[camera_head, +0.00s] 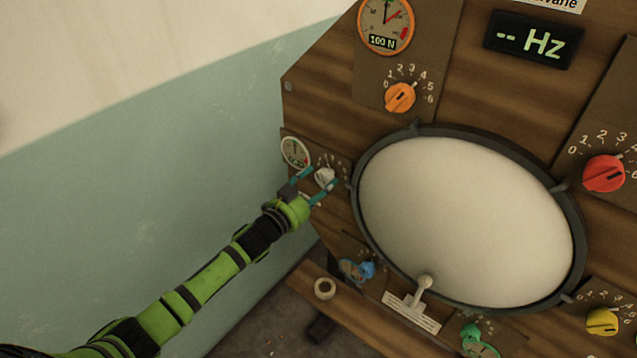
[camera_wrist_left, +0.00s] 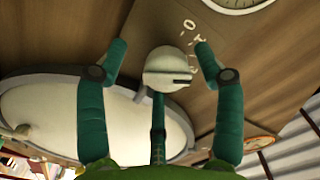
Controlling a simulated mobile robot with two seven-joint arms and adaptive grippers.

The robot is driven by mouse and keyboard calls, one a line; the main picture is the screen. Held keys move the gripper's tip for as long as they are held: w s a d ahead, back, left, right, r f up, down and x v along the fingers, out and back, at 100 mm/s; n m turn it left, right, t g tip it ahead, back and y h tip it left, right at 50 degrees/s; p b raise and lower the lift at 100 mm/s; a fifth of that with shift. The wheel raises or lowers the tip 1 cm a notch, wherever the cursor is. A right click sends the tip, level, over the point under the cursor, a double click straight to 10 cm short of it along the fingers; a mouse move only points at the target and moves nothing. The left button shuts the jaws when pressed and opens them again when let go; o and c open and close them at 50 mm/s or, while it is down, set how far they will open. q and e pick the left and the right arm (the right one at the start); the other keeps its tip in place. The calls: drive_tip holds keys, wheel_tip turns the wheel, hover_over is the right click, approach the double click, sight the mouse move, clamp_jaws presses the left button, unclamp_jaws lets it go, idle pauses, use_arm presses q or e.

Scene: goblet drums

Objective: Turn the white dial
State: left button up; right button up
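The white dial (camera_head: 325,176) is on a small panel at the left side of the wooden board, next to a small round gauge (camera_head: 295,152). My left gripper (camera_head: 318,183) is at the dial, its teal fingers spread to either side of it. In the left wrist view the dial (camera_wrist_left: 168,70) sits between the open fingers of the left gripper (camera_wrist_left: 160,58), with a visible gap on both sides. A third finger shows below the dial there. Numbers beside the dial are partly hidden by a finger. My right gripper is not in view.
A large white drum head (camera_head: 465,220) with a dark rim fills the board's middle, right of the dial. An orange dial (camera_head: 400,97) is above, a red dial (camera_head: 604,173) at right, and blue (camera_head: 366,270), green (camera_head: 471,334) and yellow (camera_head: 602,321) dials below. A tape roll (camera_head: 325,289) lies low left.

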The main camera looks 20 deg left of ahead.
use_arm(q)
drive_tip(key=shift+r, duration=0.2)
drive_tip(key=v, duration=1.2)
drive_tip(key=shift+f, duration=0.2)
